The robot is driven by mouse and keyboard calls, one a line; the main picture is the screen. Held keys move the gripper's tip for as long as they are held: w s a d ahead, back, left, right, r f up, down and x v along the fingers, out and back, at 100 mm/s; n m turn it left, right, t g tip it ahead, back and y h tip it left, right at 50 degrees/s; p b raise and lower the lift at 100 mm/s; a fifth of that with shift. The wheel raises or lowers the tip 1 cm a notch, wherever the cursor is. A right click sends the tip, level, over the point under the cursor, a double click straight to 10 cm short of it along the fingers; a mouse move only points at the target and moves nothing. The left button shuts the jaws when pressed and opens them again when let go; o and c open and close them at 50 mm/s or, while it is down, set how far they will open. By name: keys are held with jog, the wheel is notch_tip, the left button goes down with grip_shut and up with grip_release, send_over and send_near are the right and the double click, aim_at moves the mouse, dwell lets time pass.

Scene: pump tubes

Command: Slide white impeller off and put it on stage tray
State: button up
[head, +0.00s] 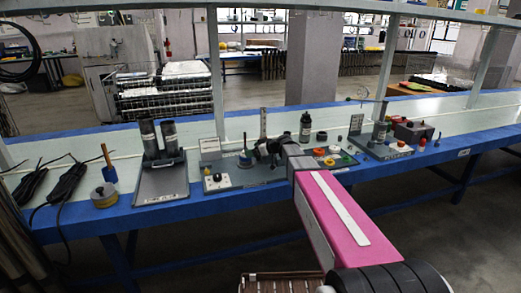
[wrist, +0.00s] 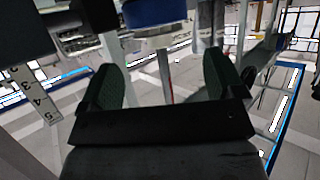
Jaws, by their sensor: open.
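My gripper (head: 266,150) is over the middle of the blue bench, its dark fingers partly hidden by my arm in the head view. A small white part (head: 217,178) with a dark centre lies at the front left of the middle grey tray (head: 240,183). Another white part (head: 398,146) is on the right grey tray (head: 377,149). I cannot tell which is the impeller, or which tray is the stage tray.
Two dark cylinders (head: 168,137) stand on a left grey tray (head: 150,185). A black bottle (head: 305,128) stands behind my gripper. A ruler (wrist: 36,98) is left in the wrist view.

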jog(key=shift+x, duration=2.25)
jog(key=c, duration=1.2)
jog(key=shift+r, duration=0.75)
jog(key=shift+c, duration=0.2)
notch_tip(320, 180, up, 14)
jog(key=shift+r, duration=0.15)
dwell(1.0)
